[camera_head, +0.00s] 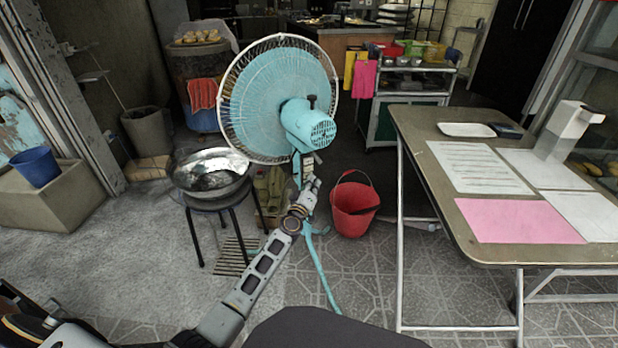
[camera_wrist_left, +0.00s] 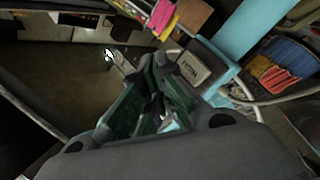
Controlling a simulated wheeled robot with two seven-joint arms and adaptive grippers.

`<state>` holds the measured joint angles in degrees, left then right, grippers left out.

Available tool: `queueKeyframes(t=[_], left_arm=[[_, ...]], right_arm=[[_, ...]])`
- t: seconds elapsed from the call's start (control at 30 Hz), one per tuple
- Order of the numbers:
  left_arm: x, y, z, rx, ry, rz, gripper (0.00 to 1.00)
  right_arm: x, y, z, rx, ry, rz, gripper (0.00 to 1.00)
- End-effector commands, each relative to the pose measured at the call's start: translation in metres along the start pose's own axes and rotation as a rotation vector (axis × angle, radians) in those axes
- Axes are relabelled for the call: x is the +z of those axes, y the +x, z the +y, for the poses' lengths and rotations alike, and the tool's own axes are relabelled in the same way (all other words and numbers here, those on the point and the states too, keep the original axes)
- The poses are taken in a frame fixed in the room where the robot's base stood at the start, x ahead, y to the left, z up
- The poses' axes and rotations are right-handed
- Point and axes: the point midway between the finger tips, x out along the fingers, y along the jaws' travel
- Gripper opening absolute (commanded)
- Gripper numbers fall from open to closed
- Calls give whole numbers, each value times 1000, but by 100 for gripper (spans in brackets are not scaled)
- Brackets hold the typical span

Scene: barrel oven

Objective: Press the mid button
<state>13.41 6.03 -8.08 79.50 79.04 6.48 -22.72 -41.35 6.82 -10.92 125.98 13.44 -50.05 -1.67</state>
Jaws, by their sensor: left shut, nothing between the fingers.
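The turquoise fan (camera_head: 270,105) stands in the middle of the head view, with its round caged head facing away to the left. My left gripper (camera_head: 309,170) is raised at its stand, just below the motor housing, and covers part of the stand. In the left wrist view my left gripper (camera_wrist_left: 158,92) is shut and empty. Its fingertips are close to the fan's control box (camera_wrist_left: 190,68), which has a pale panel and a turquoise edge. The separate buttons, including the mid button, cannot be made out, and I cannot tell whether the fingers touch the box. My right gripper is not in view.
A table (camera_head: 433,126) with papers and a white dispenser stands at the right. A red bucket (camera_head: 353,208) is on the floor beside the fan stand. A metal bowl (camera_head: 210,172) on a stool stands to the left. Open paved floor lies in front at the left.

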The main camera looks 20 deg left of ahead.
Motion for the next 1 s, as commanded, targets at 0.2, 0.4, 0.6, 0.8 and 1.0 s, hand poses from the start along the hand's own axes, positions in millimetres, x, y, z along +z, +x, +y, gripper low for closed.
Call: queueKeyframes(t=[0.2,0.4,0.6,0.8,1.0], left_arm=[[3,-4,4,0,0,-1,0],[7,-9,7,0,0,-1,0],[9,-11,9,0,-1,0,0],[9,-12,8,0,-1,0,0],[10,-13,10,0,0,-1,0]], right_arm=[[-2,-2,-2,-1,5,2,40],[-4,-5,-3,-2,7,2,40],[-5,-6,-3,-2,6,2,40],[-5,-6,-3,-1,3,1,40],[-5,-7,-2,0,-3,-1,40]])
